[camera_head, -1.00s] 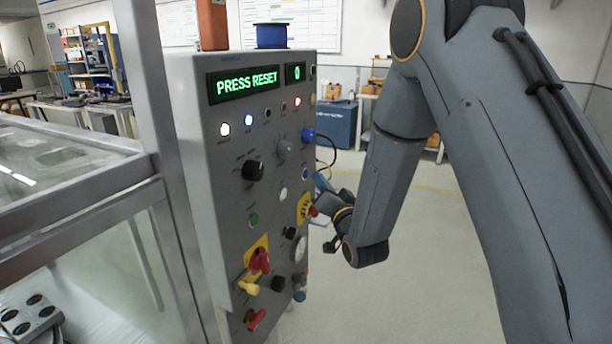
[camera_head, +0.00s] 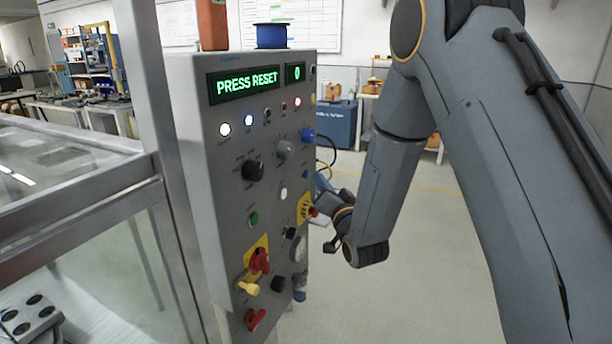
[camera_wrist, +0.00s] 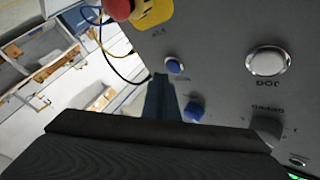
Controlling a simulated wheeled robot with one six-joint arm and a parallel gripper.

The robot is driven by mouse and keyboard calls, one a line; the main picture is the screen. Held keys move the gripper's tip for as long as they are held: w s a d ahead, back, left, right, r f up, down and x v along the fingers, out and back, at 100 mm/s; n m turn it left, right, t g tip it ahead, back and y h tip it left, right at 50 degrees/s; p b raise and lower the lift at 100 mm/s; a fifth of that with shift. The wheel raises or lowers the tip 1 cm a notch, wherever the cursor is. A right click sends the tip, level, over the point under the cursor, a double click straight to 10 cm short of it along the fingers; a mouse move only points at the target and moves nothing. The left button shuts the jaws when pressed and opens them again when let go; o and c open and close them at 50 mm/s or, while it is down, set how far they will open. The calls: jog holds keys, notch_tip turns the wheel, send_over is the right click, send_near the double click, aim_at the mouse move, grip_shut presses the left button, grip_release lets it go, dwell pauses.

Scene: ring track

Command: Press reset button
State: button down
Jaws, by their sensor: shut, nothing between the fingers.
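The grey control panel (camera_head: 218,140) stands left of my arm in the head view, its green display (camera_head: 246,84) reading "PRESS RESET". A small blue button (camera_head: 305,174) sits near the panel's right edge. In the wrist view the blue button (camera_wrist: 174,66) has a silver ring; its label is too small to read. My gripper (camera_wrist: 163,77) is shut and empty, its bluish fingertips just beside this button in the picture. I cannot tell whether they touch it. In the head view my gripper (camera_head: 319,181) is small and partly hidden behind my wrist.
A red emergency stop (camera_wrist: 118,8) on a yellow plate is near the blue button. A larger blue knob (camera_wrist: 194,109) and a white button (camera_wrist: 269,61) marked JOG are also close. A glass-and-metal enclosure (camera_head: 80,165) stands at left. The floor right of the panel is clear.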

jog(key=shift+a, duration=0.1)
dwell(0.5)
jog(key=shift+w+a, duration=0.15)
jog(key=shift+a, duration=0.15)
jog(key=shift+w+a+b, duration=0.15)
jog(key=shift+a+b, duration=0.15)
jog(key=shift+a, duration=0.1)
dwell(0.8)
jog(key=shift+s+d, duration=0.3)
jog(key=shift+d, duration=0.5)
jog(key=shift+d, duration=0.1)
jog(key=shift+s+d, duration=0.3)
jog(key=shift+d, duration=0.45)
jog(key=shift+s+d, duration=0.25)
jog(key=shift+d, duration=0.5)
jog(key=shift+s+d, duration=0.3)
jog(key=shift+d, duration=0.45)
